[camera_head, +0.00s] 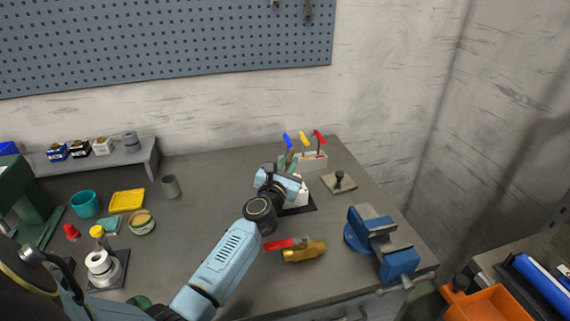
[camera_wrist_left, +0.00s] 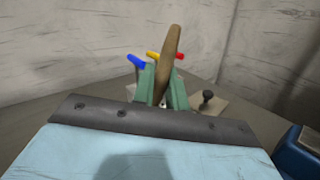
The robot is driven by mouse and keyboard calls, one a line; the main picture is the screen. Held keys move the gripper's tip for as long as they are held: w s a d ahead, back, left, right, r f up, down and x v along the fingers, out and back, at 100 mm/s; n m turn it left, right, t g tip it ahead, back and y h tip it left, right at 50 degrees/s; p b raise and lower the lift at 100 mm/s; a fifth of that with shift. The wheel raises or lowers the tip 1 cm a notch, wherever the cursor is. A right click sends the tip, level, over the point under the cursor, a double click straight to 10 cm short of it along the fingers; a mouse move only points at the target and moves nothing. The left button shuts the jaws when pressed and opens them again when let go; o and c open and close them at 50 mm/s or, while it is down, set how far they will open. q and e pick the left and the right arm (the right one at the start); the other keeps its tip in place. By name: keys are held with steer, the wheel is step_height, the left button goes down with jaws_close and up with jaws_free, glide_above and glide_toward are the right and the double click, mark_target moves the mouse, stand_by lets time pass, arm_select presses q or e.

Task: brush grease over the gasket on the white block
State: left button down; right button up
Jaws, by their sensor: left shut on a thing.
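My left gripper (camera_head: 290,162) is above the back right of the bench, its arm reaching in from the bottom. In the left wrist view its green fingers (camera_wrist_left: 161,88) are shut on a brown wooden handle (camera_wrist_left: 171,48) that stands up between them, leaning slightly. The handle's lower end is hidden by the gripper. The white block (camera_head: 302,194) sits on a dark mat beneath the wrist, partly covered by it. I cannot make out the gasket. An open round tin with yellowish content (camera_head: 142,220) stands at the left. My right gripper is not in view.
A rack with blue, yellow and red handled tools (camera_head: 316,161) stands behind the gripper. A knobbed plate (camera_head: 339,182) and a blue vise (camera_head: 371,235) are to the right. A red-handled brass valve (camera_head: 303,251) lies in front. The bench between the cup (camera_head: 170,186) and my arm is clear.

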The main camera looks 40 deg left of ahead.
arm_select(q)
steer(key=shift+w+d, duration=0.55)
steer(key=shift+w, duration=0.1)
steer(key=shift+w+d, duration=0.4)
steer(key=shift+w, duration=0.05)
steer(key=shift+w, duration=0.1)
steer(key=shift+w+d+b, duration=0.3)
steer(key=shift+w+d, duration=0.1)
steer(key=shift+s, duration=0.1)
steer(key=shift+s+a, duration=0.5)
steer(key=shift+s+a+p, duration=0.1)
steer(key=shift+p, duration=0.2)
steer(key=shift+s+a, duration=0.3)
steer(key=shift+s, duration=0.1)
